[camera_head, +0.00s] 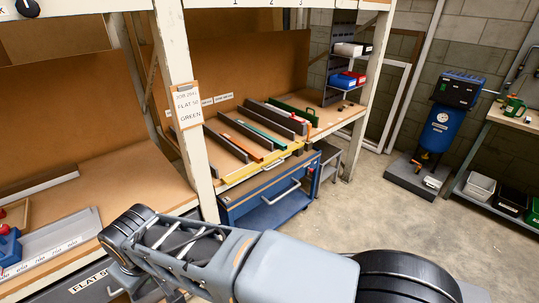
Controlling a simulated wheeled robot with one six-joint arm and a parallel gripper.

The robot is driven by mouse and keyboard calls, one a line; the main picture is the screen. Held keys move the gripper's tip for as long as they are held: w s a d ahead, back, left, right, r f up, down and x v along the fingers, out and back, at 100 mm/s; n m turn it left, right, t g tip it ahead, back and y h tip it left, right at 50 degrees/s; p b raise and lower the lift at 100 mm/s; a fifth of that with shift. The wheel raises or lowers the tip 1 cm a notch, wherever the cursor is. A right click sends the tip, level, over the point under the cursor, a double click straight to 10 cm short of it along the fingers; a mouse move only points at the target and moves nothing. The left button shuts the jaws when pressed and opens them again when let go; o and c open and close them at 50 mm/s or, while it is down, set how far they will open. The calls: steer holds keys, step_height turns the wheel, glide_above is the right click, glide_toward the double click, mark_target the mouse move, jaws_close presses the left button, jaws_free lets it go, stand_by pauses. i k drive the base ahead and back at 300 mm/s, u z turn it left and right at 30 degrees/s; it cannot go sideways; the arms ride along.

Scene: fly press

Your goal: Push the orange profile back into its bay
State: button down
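The orange profile (241,148) is a thin strip lying lengthwise in a bay of the divided rack on the bench at mid-picture. Its near end reaches close to the yellow front edge (262,167) of the rack; I cannot tell whether it sticks out past it. A green profile (262,135) lies in a bay to its right. Dark grey dividers (227,143) stand between the bays. My arm crosses the foreground, well short of the rack. My gripper is not in view.
A post with a clipboard reading "FLAT 50 GREEN" (187,105) stands left of the rack. A blue cart (265,197) is under the bench. A left bench (105,180) holds a grey tray (62,243). Open concrete floor (385,215) lies to the right.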

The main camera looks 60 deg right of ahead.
mark_target(254, 156)
steer(key=z, duration=0.9)
steer(key=i, duration=0.85)
steer(key=z, duration=1.05)
steer(key=i, duration=0.2)
steer(key=z, duration=0.2)
